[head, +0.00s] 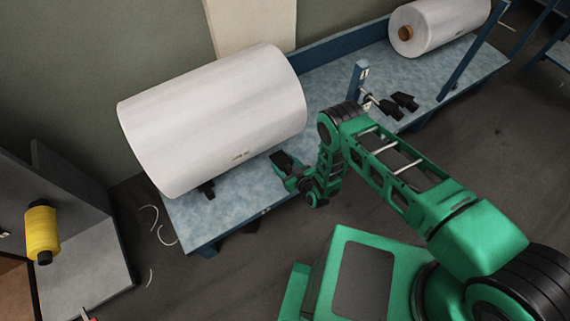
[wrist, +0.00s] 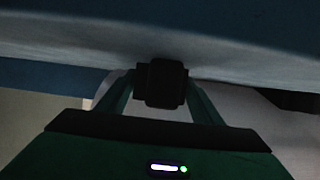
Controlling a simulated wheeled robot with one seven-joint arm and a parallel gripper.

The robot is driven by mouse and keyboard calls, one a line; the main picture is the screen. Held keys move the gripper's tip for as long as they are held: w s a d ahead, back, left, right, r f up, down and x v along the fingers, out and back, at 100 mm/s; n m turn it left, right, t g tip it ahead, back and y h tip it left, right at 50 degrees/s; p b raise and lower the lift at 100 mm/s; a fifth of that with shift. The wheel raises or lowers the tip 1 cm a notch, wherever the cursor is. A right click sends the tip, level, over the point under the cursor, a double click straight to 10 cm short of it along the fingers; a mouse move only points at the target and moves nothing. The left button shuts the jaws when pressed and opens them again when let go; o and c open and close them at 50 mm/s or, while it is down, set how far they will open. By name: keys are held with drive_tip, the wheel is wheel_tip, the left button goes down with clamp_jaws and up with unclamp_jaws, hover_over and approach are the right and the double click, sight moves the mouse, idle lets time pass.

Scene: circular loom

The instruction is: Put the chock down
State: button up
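My gripper (head: 284,170) is shut on a black chock (head: 282,159), held beside the right end of the large white roll (head: 215,115). In the wrist view the chock (wrist: 160,83) sits between the two green fingers. It is close to a pale blue surface, probably the tabletop (head: 335,85); I cannot tell whether it touches. Another black chock (head: 208,190) shows at the front lower edge of the large roll, mostly hidden under it.
Two black pieces (head: 397,104) lie near a blue post (head: 357,78) on the same table. A smaller white roll (head: 436,22) lies at the far right end. A yellow spool (head: 42,232) stands at the left. The tabletop between the rolls is largely clear.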

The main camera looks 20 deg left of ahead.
drive_tip(key=shift+o, duration=0.9)
drive_tip(key=shift+r, duration=0.15)
drive_tip(key=v, duration=1.2)
